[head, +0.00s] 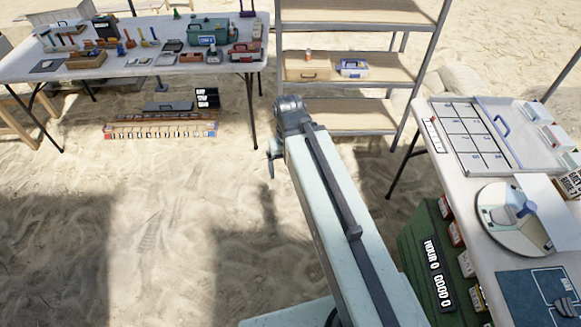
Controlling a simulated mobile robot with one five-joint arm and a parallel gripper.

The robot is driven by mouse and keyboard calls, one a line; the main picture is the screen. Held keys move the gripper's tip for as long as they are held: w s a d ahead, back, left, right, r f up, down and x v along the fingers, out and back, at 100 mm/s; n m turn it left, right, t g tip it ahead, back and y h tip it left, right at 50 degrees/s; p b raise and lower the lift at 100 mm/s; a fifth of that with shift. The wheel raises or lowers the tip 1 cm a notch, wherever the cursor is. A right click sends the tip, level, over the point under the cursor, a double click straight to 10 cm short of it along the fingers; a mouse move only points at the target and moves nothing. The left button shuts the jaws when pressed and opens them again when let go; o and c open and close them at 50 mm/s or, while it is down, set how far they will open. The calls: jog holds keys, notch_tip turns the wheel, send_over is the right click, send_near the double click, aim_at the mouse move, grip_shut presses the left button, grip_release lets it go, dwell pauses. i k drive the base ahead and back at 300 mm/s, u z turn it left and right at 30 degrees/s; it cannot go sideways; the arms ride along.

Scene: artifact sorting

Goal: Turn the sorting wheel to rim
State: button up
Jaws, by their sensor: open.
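The sorting wheel (493,233) is a round pale disc with coloured sectors and a raised grey-blue piece near its middle. It lies on the white table (452,165) at the right. Any labels on it are too small to read. My arm reaches forward from the bottom of the head view, left of that table. My gripper (271,160) hangs at its far end, open, over the sand and well away from the wheel. The gripper is small here and partly hidden by the arm, and I see nothing held in it.
A numbered grid tray (470,103) lies behind the wheel, a dark blue mat (520,300) in front. A green cabinet (415,265) stands beside the table. A metal shelf (345,108) and a tool-covered table (190,62) stand farther back. Open sand lies left of my arm.

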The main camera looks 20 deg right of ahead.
aim_at(528, 237)
jog(key=k, duration=1.05)
jog(key=z, duration=0.55)
jog(key=i, duration=0.5)
jog(key=u, duration=0.05)
